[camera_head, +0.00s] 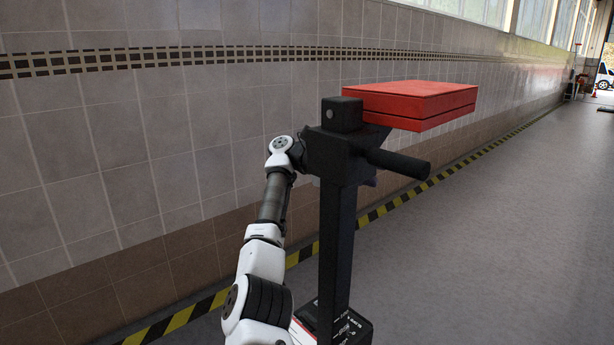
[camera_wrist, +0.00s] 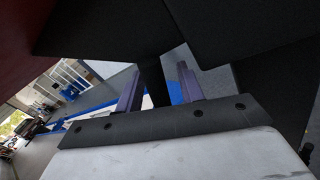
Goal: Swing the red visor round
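The red visor (camera_head: 415,103) is a flat red box on top of a black stand (camera_head: 337,240) in the head view, sticking out to the right. A black round handle (camera_head: 400,163) juts from the stand's head toward the lower right. A dark red surface (camera_wrist: 22,30) fills the upper left corner.
A tiled wall (camera_head: 170,120) runs along the left, with a yellow-black striped line (camera_head: 400,203) at its foot. A white-and-black box (camera_head: 335,325) is at the stand's lower end. The grey floor (camera_head: 510,250) on the right is clear.

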